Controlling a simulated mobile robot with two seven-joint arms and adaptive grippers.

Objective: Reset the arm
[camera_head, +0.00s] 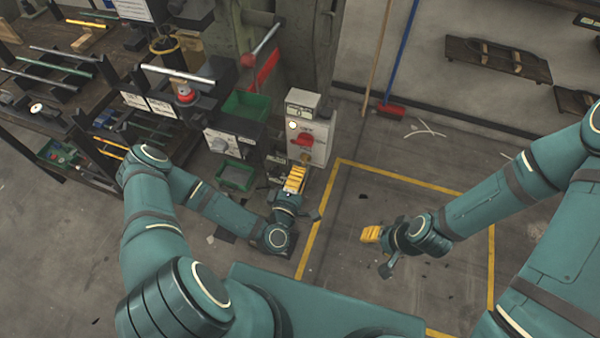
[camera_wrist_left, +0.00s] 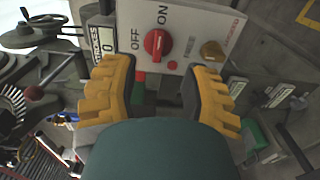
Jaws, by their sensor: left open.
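My left gripper (camera_head: 296,178) has yellow ribbed fingers and is just in front of a white control box (camera_head: 320,153) with a red knob (camera_head: 302,140). In the left wrist view the gripper (camera_wrist_left: 162,76) is open, with nothing between its fingertips. Beyond the fingertips, that view shows the red knob (camera_wrist_left: 157,43), between OFF and ON labels on the white panel (camera_wrist_left: 195,18). A small brass-coloured knob (camera_wrist_left: 212,50) is to its right. My right gripper (camera_head: 371,234) hangs over the floor, away from the machines; its finger gap cannot be made out.
A second box with a grey knob (camera_head: 219,144) stands left of the control box. Green bins (camera_head: 246,106) and (camera_head: 235,176) are near it. A cluttered workbench (camera_head: 70,150) fills the left. A blue-handled broom (camera_head: 391,108) leans at the wall. The yellow-outlined floor (camera_head: 400,190) is mostly clear.

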